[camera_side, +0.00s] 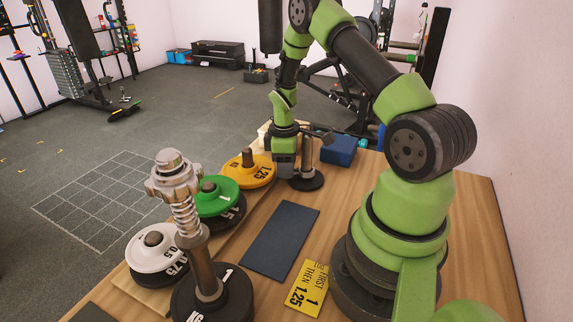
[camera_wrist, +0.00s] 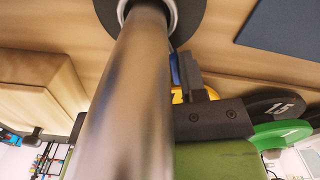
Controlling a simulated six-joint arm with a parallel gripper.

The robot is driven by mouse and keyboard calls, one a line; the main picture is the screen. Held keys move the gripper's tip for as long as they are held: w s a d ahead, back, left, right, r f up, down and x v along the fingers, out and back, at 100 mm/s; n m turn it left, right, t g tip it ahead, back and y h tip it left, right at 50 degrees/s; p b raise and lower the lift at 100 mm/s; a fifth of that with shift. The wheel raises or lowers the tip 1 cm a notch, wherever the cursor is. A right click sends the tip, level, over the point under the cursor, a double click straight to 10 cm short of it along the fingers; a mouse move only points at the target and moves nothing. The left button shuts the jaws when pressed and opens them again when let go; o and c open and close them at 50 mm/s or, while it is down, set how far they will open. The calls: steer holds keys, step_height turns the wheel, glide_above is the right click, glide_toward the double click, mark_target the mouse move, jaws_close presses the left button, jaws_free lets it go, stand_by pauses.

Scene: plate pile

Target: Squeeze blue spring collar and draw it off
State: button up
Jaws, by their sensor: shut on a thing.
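My gripper (camera_side: 284,168) is low at the far metal post (camera_side: 307,153), just left of it. This bare-looking post stands upright on a round black base (camera_side: 306,182). In the wrist view the post (camera_wrist: 132,95) fills the middle, and my gripper's dark finger (camera_wrist: 193,80) is right beside it. A thin blue piece (camera_wrist: 174,69), seemingly part of the blue spring collar, shows between finger and post. My gripper is shut on it. Most of the collar is hidden, and I cannot tell whether it still surrounds the post.
A near post with a silver spring (camera_side: 184,212) and star nut stands on a black plate (camera_side: 212,300). White (camera_side: 155,262), green (camera_side: 217,207) and yellow (camera_side: 249,180) plates stand along the left edge. A dark mat (camera_side: 280,240), yellow card (camera_side: 308,289) and blue box (camera_side: 338,149) lie nearby.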

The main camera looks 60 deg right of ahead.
stand_by(0.4)
step_height(320, 180, up, 15)
steer(key=shift+f, duration=0.15)
stand_by(2.1)
steer(key=shift+a, duration=0.1)
stand_by(0.4)
